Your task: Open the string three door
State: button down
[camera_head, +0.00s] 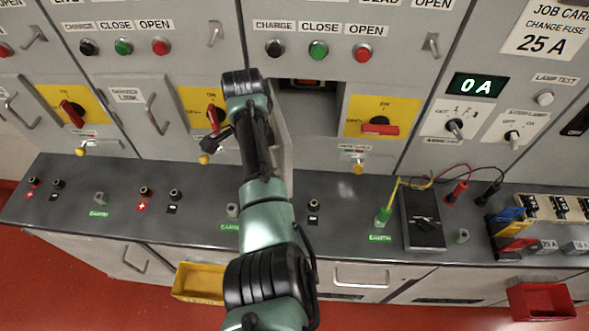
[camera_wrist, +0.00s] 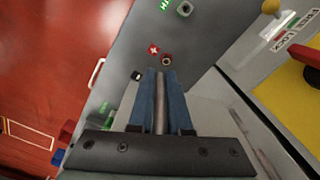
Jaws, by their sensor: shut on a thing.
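The string three door (camera_head: 282,135) is the grey panel beside my forearm in the head view. It stands ajar, swung outward, seen nearly edge-on. Part of its compartment (camera_head: 312,86) shows to its right, with a dark fitting inside. My arm hides the door's front and handle in this view, and most of my gripper. In the wrist view the two blue fingers of my gripper (camera_wrist: 162,80) are closed on a pale metal bar, the door handle (camera_wrist: 160,112). A pale panel lies behind the fingers.
A yellow panel with a red switch (camera_head: 380,127) is right of the opening; another (camera_head: 214,115) is left of my arm. The grey bench (camera_head: 340,200) below carries terminals, a green plug (camera_head: 383,217) and a black meter (camera_head: 422,220). A closed door (camera_head: 135,110) is further left.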

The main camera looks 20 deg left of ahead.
jog(key=a, duration=0.2)
jog(key=a+m+b, duration=0.1)
jog(key=a, duration=0.1)
jog(key=a+m, duration=0.1)
jog(key=shift+s+a+r+b, duration=0.2)
jog(key=shift+s+a+b, duration=0.15)
jog(key=shift+a+b, duration=0.05)
jog(key=c, duration=1)
grip_release()
jog(key=shift+o, duration=0.6)
jog(key=shift+f, duration=0.15)
notch_tip(320, 180, up, 13)
